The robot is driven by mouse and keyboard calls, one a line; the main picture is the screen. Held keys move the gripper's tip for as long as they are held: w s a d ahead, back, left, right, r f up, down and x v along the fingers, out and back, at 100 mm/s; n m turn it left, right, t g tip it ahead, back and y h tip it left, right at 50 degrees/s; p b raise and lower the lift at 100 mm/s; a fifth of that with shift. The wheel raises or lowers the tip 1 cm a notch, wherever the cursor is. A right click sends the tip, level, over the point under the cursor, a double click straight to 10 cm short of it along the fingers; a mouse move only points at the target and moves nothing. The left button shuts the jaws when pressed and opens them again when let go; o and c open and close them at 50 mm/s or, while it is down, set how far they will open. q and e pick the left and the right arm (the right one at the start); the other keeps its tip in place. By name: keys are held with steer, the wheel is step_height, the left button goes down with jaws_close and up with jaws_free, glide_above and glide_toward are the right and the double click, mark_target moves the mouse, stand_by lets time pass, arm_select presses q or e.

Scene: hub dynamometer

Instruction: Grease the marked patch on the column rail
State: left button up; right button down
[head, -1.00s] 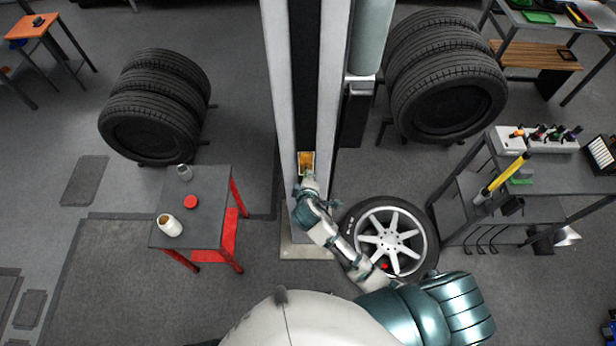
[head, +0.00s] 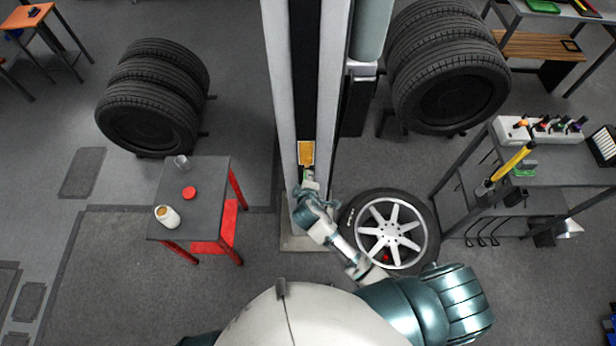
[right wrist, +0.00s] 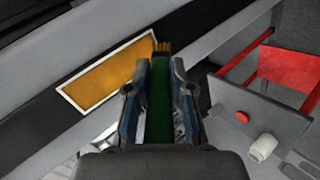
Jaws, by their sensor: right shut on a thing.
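The marked patch is an evenly amber rectangle with a pale border (head: 306,153), low on the dark strip of the column rail (head: 305,70). It also shows in the right wrist view (right wrist: 110,75). My right gripper (head: 309,180) is just below the patch, shut on a brush with a green handle (right wrist: 158,100). The amber-brown bristles (right wrist: 163,47) point away from the gripper, by the patch's right end in the wrist view; I cannot tell whether they touch the rail. An open white jar with amber contents (head: 168,218) stands on the small table. My left gripper is out of view.
The small grey-topped table (head: 205,215) with red legs also carries a red lid (head: 189,193) and a clear cup (head: 181,162). A wheel (head: 390,234) lies right of the column base. Tyre stacks flank the column. A workbench (head: 570,172) stands at right.

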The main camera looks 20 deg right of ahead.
steer(key=shift+s+a+r+p, duration=0.15)
steer(key=shift+s+p, duration=0.3)
steer(key=shift+s, duration=0.1)
steer(key=s+p, duration=0.1)
steer(key=s, duration=0.1)
steer(key=s+a+p, duration=0.1)
steer(key=s, duration=0.1)
steer(key=shift+s+a, duration=0.2)
steer(key=shift+s, duration=0.15)
steer(key=shift+s+a, duration=0.2)
steer(key=shift+s, duration=0.55)
steer(key=shift+s+a, duration=0.2)
steer(key=shift+s, duration=0.5)
